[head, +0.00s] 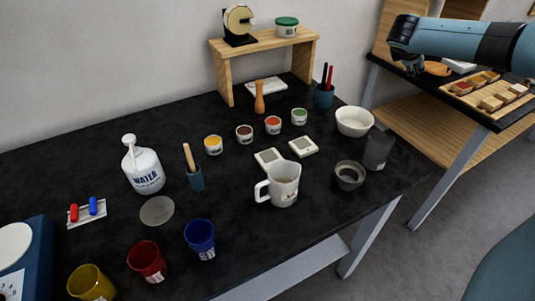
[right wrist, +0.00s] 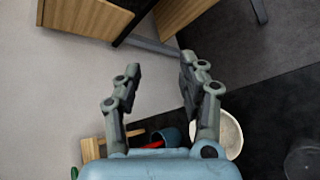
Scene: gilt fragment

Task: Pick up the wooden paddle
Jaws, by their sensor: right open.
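A wooden stick with a rounded end, which looks like the wooden paddle (head: 189,157), stands in a small teal cup (head: 195,179) on the black table; its lower part is hidden in the cup. My right gripper (head: 408,62) is at the upper right of the head view, far from the stick and above the right-hand table. In the right wrist view its fingers (right wrist: 159,78) are spread apart with nothing between them. The stick does not show there. My left gripper is not in view.
A water bottle (head: 144,170) stands left of the teal cup and a mug (head: 285,186) to its right. Blue (head: 200,236) and red (head: 147,260) cups stand in front. A wooden shelf (head: 265,42) and white bowl (head: 354,121) are farther back.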

